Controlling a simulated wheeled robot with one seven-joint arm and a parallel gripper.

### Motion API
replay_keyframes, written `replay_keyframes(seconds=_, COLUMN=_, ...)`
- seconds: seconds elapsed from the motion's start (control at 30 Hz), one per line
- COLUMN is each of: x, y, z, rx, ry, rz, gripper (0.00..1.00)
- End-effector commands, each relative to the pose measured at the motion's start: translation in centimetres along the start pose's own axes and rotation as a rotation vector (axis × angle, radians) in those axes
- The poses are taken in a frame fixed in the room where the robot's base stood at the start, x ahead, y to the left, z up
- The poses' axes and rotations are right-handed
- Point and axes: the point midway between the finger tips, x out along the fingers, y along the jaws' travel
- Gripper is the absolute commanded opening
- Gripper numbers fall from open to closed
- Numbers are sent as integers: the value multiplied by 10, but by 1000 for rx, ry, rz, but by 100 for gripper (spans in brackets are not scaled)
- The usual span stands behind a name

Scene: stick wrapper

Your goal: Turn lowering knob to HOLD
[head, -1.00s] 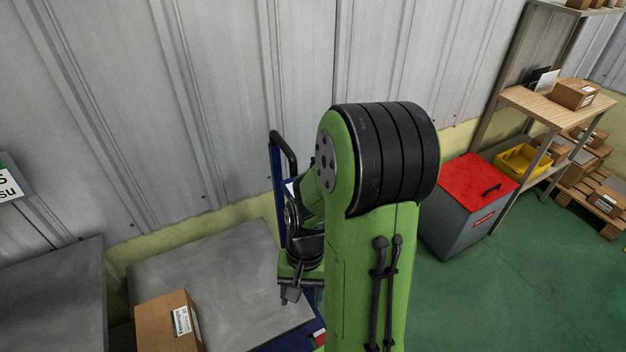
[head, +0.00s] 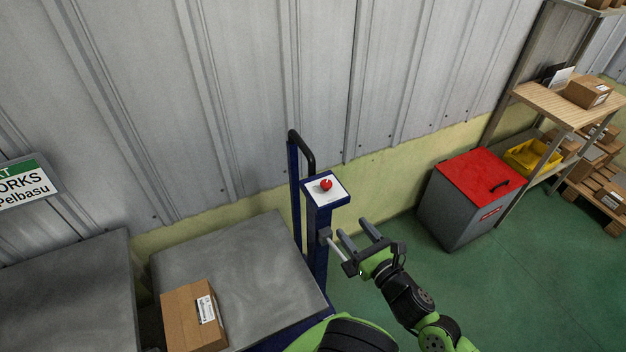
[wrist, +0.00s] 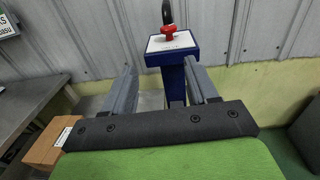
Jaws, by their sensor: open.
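The lowering knob (head: 326,184) is a red knob on a white plate (head: 318,194) atop a blue post (head: 317,235). In the wrist view the red knob (wrist: 168,32) stands on the white label plate (wrist: 181,43), beyond my fingers and between their lines. The plate's lettering is too small to read. My gripper (head: 354,235) is open and empty, to the right of and below the knob, apart from it. Its two grey fingers also show in the wrist view (wrist: 160,88), with the blue post seen between and beyond them.
A black handle bar (head: 306,150) rises behind the post. A grey platform (head: 235,265) with a cardboard box (head: 193,318) is at left. A grey bin with a red lid (head: 478,178) and a shelf (head: 550,105) stand at right. Green floor is clear between post and bin.

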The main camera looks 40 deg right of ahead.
Motion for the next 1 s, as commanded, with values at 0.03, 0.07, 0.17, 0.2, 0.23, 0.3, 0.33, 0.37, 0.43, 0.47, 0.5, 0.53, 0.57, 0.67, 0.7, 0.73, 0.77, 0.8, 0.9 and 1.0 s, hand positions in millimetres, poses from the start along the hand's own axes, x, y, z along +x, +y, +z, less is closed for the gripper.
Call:
replay_keyframes(seconds=0.03, x=-3, y=-7, z=4, rx=13, ry=-14, rz=-36, gripper=58)
replay_keyframes(seconds=0.07, x=-4, y=-10, z=5, rx=17, ry=-18, rz=-48, gripper=58)
replay_keyframes(seconds=0.17, x=3, y=-11, z=3, rx=19, ry=-20, rz=-50, gripper=58)
replay_keyframes(seconds=0.2, x=10, y=-11, z=2, rx=18, ry=-22, rz=-47, gripper=58)
replay_keyframes(seconds=0.23, x=16, y=-10, z=2, rx=18, ry=-22, rz=-45, gripper=58)
replay_keyframes(seconds=0.3, x=31, y=-10, z=0, rx=16, ry=-21, rz=-43, gripper=58)
replay_keyframes(seconds=0.33, x=37, y=-11, z=-1, rx=16, ry=-20, rz=-42, gripper=58)
replay_keyframes(seconds=0.37, x=44, y=-11, z=-2, rx=15, ry=-20, rz=-42, gripper=58)
replay_keyframes(seconds=0.43, x=55, y=-12, z=-4, rx=14, ry=-16, rz=-44, gripper=58)
replay_keyframes(seconds=0.47, x=59, y=-13, z=-4, rx=12, ry=-14, rz=-44, gripper=58)
replay_keyframes(seconds=0.5, x=64, y=-13, z=-4, rx=12, ry=-14, rz=-44, gripper=58)
replay_keyframes(seconds=0.53, x=69, y=-13, z=-4, rx=12, ry=-15, rz=-43, gripper=58)
replay_keyframes(seconds=0.57, x=73, y=-12, z=-4, rx=13, ry=-17, rz=-42, gripper=58)
replay_keyframes(seconds=0.67, x=78, y=-18, z=-6, rx=9, ry=-6, rz=-51, gripper=58)
replay_keyframes(seconds=0.7, x=79, y=-19, z=-7, rx=9, ry=-3, rz=-52, gripper=58)
replay_keyframes(seconds=0.73, x=81, y=-20, z=-8, rx=10, ry=-2, rz=-53, gripper=58)
replay_keyframes(seconds=0.77, x=82, y=-20, z=-8, rx=10, ry=-1, rz=-53, gripper=58)
replay_keyframes(seconds=0.8, x=84, y=-21, z=-8, rx=10, ry=1, rz=-54, gripper=58)
replay_keyframes(seconds=0.9, x=90, y=-20, z=-7, rx=9, ry=-1, rz=-53, gripper=58)
replay_keyframes(seconds=1.0, x=96, y=-17, z=-5, rx=9, ry=-9, rz=-49, gripper=58)
